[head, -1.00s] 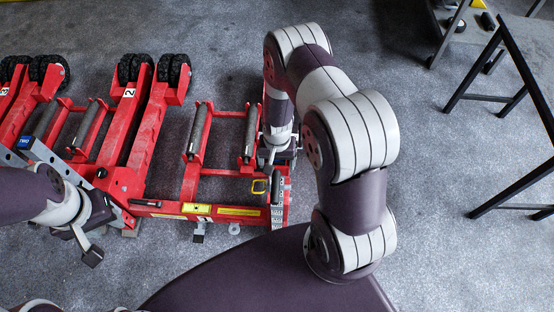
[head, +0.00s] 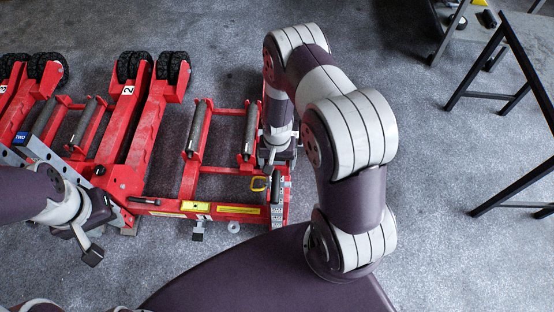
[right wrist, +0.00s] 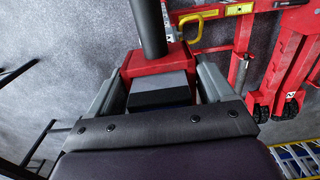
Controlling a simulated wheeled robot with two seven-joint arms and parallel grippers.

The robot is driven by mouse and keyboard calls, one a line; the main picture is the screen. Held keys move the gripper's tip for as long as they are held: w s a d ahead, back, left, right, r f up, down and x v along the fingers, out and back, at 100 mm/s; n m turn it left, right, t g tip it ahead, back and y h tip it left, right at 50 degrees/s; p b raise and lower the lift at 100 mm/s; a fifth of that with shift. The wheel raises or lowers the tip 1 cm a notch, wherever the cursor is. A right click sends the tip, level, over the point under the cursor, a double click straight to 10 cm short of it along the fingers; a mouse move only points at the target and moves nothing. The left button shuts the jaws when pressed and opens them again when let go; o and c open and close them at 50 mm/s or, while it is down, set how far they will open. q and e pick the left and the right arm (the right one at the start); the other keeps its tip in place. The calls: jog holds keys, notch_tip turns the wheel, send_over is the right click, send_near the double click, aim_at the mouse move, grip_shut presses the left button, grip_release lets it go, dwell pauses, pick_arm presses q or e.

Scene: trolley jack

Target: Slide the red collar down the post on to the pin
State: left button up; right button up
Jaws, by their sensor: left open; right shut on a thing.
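In the right wrist view the red collar (right wrist: 158,60) sits between the grey fingers of my right gripper (right wrist: 160,85), which is shut on it. The dark post (right wrist: 151,25) rises from the collar there, and the collar appears to be around it. A yellow looped handle (right wrist: 188,30), perhaps of the pin, is beside the collar. In the head view my right gripper (head: 273,158) is by the right end of the red jack (head: 228,170), next to the dark post (head: 275,187) and the yellow loop (head: 259,184). The pin's shaft is not clearly visible. My left gripper (head: 88,245) is open and empty.
More red jack frames (head: 128,130) with black wheels and grey rollers fill the left. A black-legged trestle (head: 510,95) stands at the right. Grey floor (head: 430,230) is clear between the trestle and my right arm.

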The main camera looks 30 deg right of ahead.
jog(key=shift+f+b, duration=0.9)
jog(key=shift+f, duration=0.25)
jog(key=o, duration=1.4)
jog(key=shift+w+r, duration=0.1)
jog(key=shift+r, duration=0.35)
notch_tip(320, 180, up, 12)
jog(key=shift+f+b, duration=0.1)
jog(key=shift+b, duration=0.65)
jog(key=s+a+r+n, duration=0.2)
jog(key=s+r+n, duration=0.1)
jog(key=s+r, duration=0.1)
jog(key=s+a+r+n+t, duration=0.1)
jog(key=s+a+r+n, duration=0.1)
jog(key=r, duration=0.4)
jog(key=s+n, duration=0.1)
jog(key=s, duration=0.1)
jog(key=shift+s+a+r+n, duration=0.3)
jog(key=shift+a, duration=0.1)
